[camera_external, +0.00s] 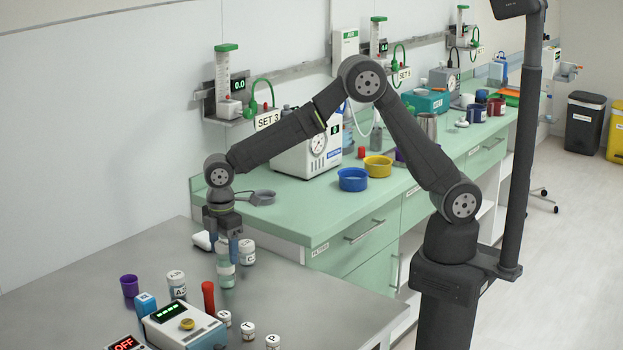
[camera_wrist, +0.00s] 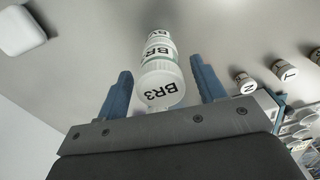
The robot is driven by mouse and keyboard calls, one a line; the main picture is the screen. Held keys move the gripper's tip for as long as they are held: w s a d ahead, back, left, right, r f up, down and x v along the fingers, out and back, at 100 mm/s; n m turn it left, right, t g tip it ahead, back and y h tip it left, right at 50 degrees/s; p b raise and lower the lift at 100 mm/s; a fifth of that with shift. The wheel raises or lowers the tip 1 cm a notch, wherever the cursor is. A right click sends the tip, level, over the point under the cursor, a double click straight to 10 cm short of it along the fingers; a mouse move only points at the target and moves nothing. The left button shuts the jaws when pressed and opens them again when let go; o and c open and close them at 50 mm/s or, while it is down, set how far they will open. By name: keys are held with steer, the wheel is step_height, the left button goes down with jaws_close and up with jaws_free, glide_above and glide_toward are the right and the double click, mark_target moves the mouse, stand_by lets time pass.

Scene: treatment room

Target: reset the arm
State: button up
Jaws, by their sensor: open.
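My gripper (camera_wrist: 158,98) has its two blue fingers apart in the wrist view. A bottle with a white cap marked BR3 (camera_wrist: 160,86) appears between the fingers, with a gap on each side. In the external view my gripper (camera_external: 228,248) points down over the grey table (camera_external: 300,292). The pale green bottle (camera_external: 225,272) stands upright below it there. The arm reaches left from its column, bent at the elbow. I cannot tell the exact height between the fingertips and the bottle.
Near the gripper stand a white-capped jar (camera_external: 247,252), a labelled jar (camera_external: 176,284), a purple cup (camera_external: 129,286) and a red-handled item (camera_external: 208,298). A device with a green display (camera_external: 182,325) is in front. A green counter (camera_external: 300,205) lies behind. The table's right part is clear.

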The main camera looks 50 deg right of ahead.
steer(key=shift+r, duration=1.4)
